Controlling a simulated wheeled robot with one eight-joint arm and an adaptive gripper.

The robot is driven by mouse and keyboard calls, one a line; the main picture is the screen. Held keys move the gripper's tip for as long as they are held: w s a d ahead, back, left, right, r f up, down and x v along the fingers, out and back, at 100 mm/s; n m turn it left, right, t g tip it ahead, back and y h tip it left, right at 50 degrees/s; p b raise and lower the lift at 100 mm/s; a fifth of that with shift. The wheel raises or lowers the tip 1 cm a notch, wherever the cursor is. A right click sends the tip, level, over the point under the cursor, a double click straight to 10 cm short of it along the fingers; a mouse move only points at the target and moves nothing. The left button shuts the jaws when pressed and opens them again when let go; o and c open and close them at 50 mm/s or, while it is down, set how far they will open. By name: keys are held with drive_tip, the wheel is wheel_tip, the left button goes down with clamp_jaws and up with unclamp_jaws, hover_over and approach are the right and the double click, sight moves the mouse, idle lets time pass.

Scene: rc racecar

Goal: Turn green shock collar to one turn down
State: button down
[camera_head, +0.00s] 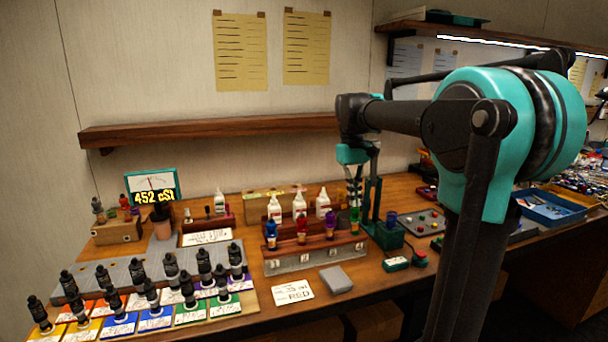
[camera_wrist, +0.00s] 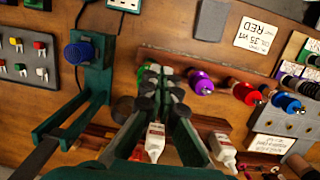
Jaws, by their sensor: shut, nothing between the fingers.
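A rack (camera_head: 285,262) on the bench holds a row of small upright shocks with coloured parts. A blue one (camera_head: 271,232), a red one (camera_head: 302,226) and a purple one (camera_head: 330,219) stand left of the green one (camera_head: 354,216) at the right end. The purple one (camera_wrist: 199,82), red one (camera_wrist: 245,92) and blue one (camera_wrist: 288,102) also show in the wrist view. My gripper (camera_head: 354,197) points down just above the green shock. In the wrist view, my gripper (camera_wrist: 155,76) is shut and hides most of the green shock. I cannot tell whether it touches the collar.
White bottles (camera_head: 299,204) stand behind the rack. A green stand (camera_head: 372,205) with a blue knob (camera_head: 391,219) is close on the right. A grey block (camera_head: 336,279) and a card marked RED (camera_head: 293,292) lie in front. Several black shocks stand on coloured cards at left.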

drive_tip(key=shift+r, duration=0.25)
drive_tip(key=shift+w+d+r, duration=0.25)
drive_tip(key=shift+d, duration=0.2)
drive_tip(key=shift+w+d+r, duration=0.2)
drive_tip(key=shift+d, duration=0.2)
hover_over(357, 235)
drive_tip(key=shift+s+d+f, duration=0.15)
drive_tip(key=shift+s+f, duration=0.05)
drive_tip(key=shift+f, duration=1.55)
drive_tip(key=shift+s+d+f, duration=0.1)
drive_tip(key=shift+s+f, duration=0.05)
drive_tip(key=shift+f, duration=1.55)
drive_tip(key=shift+w+a, duration=0.1)
drive_tip(key=shift+w, duration=0.15)
drive_tip(key=shift+a, duration=0.25)
drive_tip(key=shift+s, duration=0.15)
